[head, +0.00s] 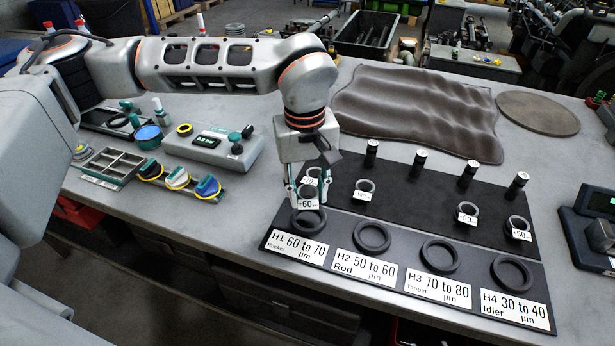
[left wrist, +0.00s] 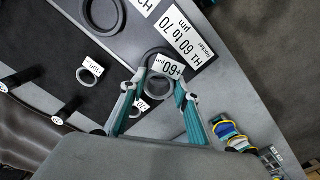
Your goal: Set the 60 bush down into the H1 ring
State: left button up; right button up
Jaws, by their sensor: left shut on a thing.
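The 60 bush (head: 308,192), a small grey ring with a white "+60" tag, is held between the fingertips of my left gripper (head: 308,197). In the left wrist view the fingers stand on both sides of the bush (left wrist: 158,83), and its tag faces the H1 label. The H1 ring (head: 308,224), a dark ring behind the label "H1 60 to 70 µm", lies just in front of and below the bush. In the left wrist view the bush and tag partly cover the H1 ring (left wrist: 148,53). I cannot tell whether they touch. My right gripper is not in view.
Dark rings H2 (head: 373,237), H3 (head: 440,256) and H4 (head: 512,272) continue rightward on the strip. Several other tagged bushes lie behind, one (head: 313,172) close behind my gripper. Upright black pins (head: 420,160) stand farther back. A gauge box (head: 215,145) is at left.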

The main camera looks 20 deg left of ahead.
aim_at(309, 223)
pick_arm(q)
jog(key=shift+f+b, duration=0.3)
jog(key=shift+f, duration=0.15)
jog(key=shift+f+b, duration=1.25)
jog(key=shift+f, duration=0.6)
jog(key=shift+f+b, duration=0.3)
jog(key=shift+f, duration=0.45)
jog(key=shift+s+f, duration=0.25)
jog(key=shift+f, duration=0.2)
jog(key=o, duration=1.2)
jog(key=shift+c, duration=0.2)
jog(key=shift+w, duration=0.2)
jog(key=shift+r, duration=0.2)
